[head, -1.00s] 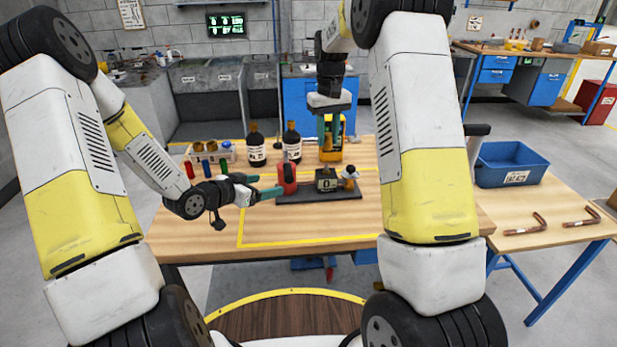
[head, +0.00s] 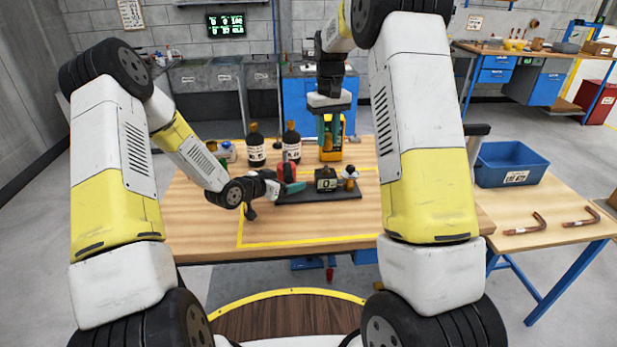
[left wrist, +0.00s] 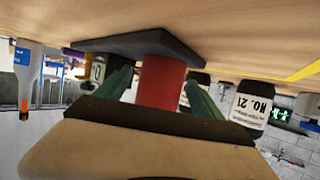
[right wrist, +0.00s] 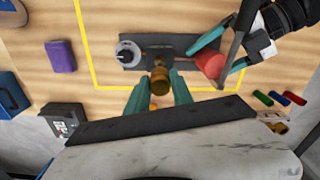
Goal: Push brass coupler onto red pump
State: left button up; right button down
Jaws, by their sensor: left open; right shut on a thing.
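The red pump (head: 286,170) stands on a dark base plate (head: 335,194) on the wooden table; it also shows in the left wrist view (left wrist: 161,82). My left gripper (left wrist: 160,92) is open, with its green fingers on either side of the pump; I cannot tell whether they touch it. My right gripper (right wrist: 158,92) is shut on the brass coupler (right wrist: 160,76), pictured beside the pump (right wrist: 208,62) and near the plate's edge.
A dark gauge block (head: 326,180) and a white-topped fitting (head: 350,173) share the plate. A blue bin (head: 512,165) sits on the right table.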

pick_arm(q)
grip_shut()
pick_arm(e)
jog(key=shift+f, duration=2.45)
jog(key=shift+f, duration=0.1)
jog(key=shift+f, duration=0.8)
jog(key=shift+f, duration=0.65)
pick_arm(q)
jog(key=shift+a, duration=0.1)
pick_arm(e)
jog(key=c, duration=1)
grip_release()
jog(key=shift+c, duration=0.2)
jog(key=shift+r, duration=0.15)
notch_tip(320, 180, up, 12)
jog(key=shift+f, duration=0.1)
